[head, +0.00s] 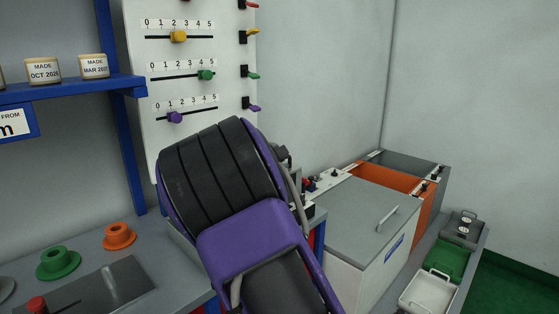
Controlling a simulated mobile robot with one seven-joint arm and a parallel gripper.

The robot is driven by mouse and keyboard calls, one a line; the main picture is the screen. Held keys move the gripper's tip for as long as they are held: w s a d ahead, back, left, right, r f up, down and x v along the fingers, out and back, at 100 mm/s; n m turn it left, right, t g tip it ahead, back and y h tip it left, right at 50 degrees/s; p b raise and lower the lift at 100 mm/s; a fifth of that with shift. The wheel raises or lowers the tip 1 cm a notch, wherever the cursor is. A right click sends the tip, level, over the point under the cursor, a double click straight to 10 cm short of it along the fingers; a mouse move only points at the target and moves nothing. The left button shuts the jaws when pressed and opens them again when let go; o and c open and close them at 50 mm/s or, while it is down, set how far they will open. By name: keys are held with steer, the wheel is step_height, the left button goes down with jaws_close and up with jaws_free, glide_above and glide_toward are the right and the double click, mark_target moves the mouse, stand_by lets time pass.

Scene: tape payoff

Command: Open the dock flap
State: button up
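No part here is plainly marked as the dock flap. The likeliest match is a flat grey lid (352,215) with a pale bar handle (388,219), lying shut on a white box at right of centre. A blue label (394,247) is on the box's side. My own purple and black arm fills the middle of the head view, left of the lid, and hides what is behind it. My gripper's fingers do not show.
Behind the lid stand an orange bin (385,178) and a grey bin (415,165). A green container (447,259) and a white tray (428,291) are at lower right. A slider board (185,95) and blue shelf (70,93) are at left. Green (58,264) and orange (119,236) flanged pieces stand on the left counter.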

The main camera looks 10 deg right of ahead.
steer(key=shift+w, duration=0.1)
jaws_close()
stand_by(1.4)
